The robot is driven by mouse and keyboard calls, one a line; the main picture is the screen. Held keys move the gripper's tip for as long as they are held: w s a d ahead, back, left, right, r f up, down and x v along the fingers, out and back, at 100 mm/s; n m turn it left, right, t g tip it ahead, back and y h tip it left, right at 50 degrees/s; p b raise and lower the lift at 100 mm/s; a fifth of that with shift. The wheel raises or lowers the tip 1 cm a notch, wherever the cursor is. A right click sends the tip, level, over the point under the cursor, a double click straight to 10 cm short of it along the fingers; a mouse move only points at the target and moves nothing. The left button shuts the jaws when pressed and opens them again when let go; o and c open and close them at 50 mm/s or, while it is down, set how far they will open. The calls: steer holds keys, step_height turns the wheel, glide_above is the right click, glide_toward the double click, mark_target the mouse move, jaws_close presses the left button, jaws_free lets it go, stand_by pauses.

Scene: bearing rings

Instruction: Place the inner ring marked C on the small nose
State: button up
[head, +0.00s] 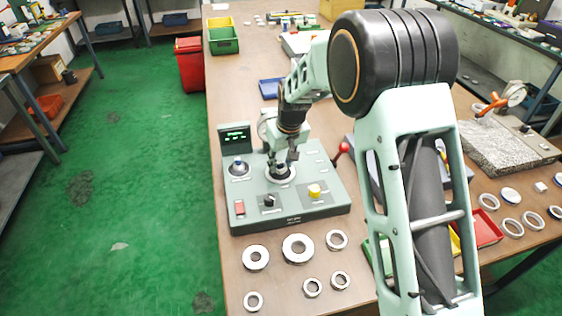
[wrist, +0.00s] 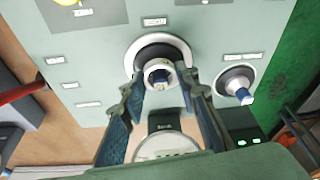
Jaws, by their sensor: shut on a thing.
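My gripper (wrist: 161,84) is shut on a small pale ring (wrist: 151,70), whose mark I cannot read. The ring is at the middle nose of the grey-green panel box, with a dark, blue-ended tip (wrist: 161,76) showing inside its opening. A wide pale collar (wrist: 158,43) surrounds this place. I cannot tell whether the ring is seated or just above. In the head view my gripper (head: 287,160) is over the same spot (head: 281,176). A second nose with a blue tip (wrist: 239,88) stands to its side, at the left of the panel in the head view (head: 238,168).
The panel box (head: 320,205) carries a small display (head: 235,138), a yellow button (head: 314,190) and a red-knobbed lever (head: 342,149). Several loose rings (head: 298,248) lie in front of it. More rings (head: 513,228) and a stone block (head: 505,145) are at the right.

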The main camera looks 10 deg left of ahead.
steer(key=shift+f, duration=0.5)
steer(key=o, duration=1.2)
steer(key=shift+r, duration=0.1)
steer(key=shift+o, duration=0.2)
steer(key=v, duration=1.2)
steer(key=shift+d, duration=0.1)
